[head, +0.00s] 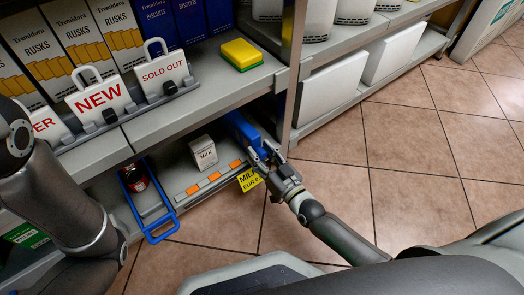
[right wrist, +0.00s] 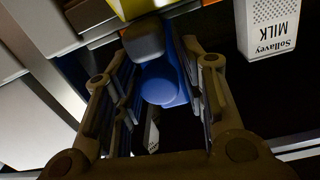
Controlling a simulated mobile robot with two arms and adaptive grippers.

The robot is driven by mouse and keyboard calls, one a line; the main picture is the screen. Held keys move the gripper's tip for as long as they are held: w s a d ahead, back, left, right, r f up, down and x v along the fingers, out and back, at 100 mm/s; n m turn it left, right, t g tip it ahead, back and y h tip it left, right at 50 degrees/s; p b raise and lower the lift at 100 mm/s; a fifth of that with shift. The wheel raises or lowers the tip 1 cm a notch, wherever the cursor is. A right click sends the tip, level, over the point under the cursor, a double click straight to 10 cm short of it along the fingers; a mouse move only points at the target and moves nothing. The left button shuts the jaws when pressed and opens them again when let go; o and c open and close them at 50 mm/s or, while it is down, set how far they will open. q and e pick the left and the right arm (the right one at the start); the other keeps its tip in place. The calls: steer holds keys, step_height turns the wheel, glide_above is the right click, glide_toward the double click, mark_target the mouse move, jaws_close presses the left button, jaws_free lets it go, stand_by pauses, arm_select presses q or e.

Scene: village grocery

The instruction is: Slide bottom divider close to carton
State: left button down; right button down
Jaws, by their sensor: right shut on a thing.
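The bottom divider (head: 241,128) is a blue panel at the right end of the bottom shelf, partly hidden under the shelf above. My right gripper (head: 268,158) is at its front end. In the right wrist view the fingers are on either side of the blue divider's rounded front part (right wrist: 160,83), and the gripper is shut on it. The white milk carton (head: 203,152) stands upright on the bottom shelf, left of the divider with a gap between. It also shows at the upper right of the wrist view (right wrist: 275,30). My left gripper is out of view.
A blue-framed pull-out (head: 161,237) with a dark jar (head: 134,178) is left of the carton. Orange strips (head: 212,178) and a yellow milk price tag (head: 249,180) line the shelf front. The upper shelf holds rusks, signs and a yellow sponge (head: 241,54).

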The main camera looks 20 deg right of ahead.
steer(key=c, duration=1.1)
jaws_free()
steer(key=shift+d, duration=0.1)
steer(key=shift+c, duration=0.2)
steer(key=v, duration=1.2)
